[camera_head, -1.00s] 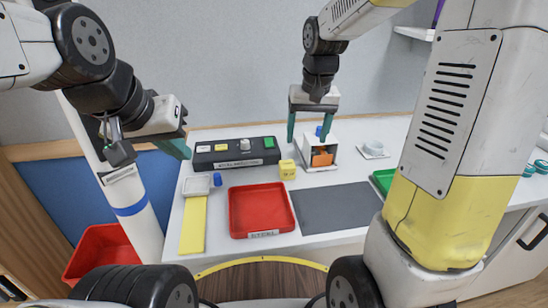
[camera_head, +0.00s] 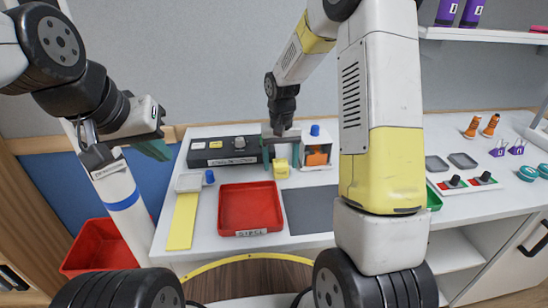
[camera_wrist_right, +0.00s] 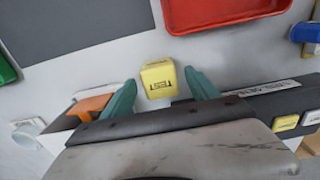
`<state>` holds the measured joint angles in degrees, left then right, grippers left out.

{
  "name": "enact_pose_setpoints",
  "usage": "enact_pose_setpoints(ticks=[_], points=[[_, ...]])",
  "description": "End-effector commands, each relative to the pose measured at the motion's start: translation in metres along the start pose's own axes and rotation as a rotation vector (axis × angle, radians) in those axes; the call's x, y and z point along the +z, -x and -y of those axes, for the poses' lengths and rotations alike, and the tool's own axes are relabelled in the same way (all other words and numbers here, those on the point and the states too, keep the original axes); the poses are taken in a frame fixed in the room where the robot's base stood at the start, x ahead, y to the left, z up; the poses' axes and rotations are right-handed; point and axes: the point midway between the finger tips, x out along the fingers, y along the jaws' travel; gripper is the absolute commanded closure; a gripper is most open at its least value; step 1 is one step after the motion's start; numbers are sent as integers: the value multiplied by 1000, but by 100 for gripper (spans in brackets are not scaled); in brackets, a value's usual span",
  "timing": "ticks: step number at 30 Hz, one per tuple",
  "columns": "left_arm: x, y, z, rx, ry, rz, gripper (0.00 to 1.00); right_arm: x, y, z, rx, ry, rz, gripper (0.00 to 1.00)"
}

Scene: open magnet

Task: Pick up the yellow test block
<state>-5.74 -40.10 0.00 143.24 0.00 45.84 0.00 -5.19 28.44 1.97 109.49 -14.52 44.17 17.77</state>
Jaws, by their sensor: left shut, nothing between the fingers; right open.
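The yellow test block (camera_head: 281,168) sits on the white table behind the red tray. In the right wrist view the block (camera_wrist_right: 158,79) shows its TEST label and lies between my right gripper's fingertips. My right gripper (camera_head: 281,166) is open, with one green finger on each side of the block and a gap to each. I cannot tell whether the fingers are low enough to flank it fully. My left gripper (camera_head: 160,150) is shut and empty, off to the left, above the table's left edge.
The red tray (camera_head: 250,207) is in front of the block, with a dark mat (camera_head: 313,210) to its right. A black button panel (camera_head: 222,151) stands behind on the left. A white holder with an orange part (camera_head: 317,155) stands close on the right.

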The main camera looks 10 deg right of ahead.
Motion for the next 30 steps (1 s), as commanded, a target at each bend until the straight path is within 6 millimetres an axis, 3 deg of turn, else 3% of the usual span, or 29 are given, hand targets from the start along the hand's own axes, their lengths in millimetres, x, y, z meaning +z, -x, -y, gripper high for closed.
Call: enact_pose_setpoints(ticks=[3,10,21,30], points=[[0,0,0,0,0,0,100,0,-9,0,0,-1,0,31],[0,0,0,0,0,0,100,0,-10,0,-1,-1,-1,31],[0,0,0,0,0,0,100,0,-10,0,0,0,-1,100],[0,0,0,0,0,0,100,0,-8,0,-1,0,-2,100]])
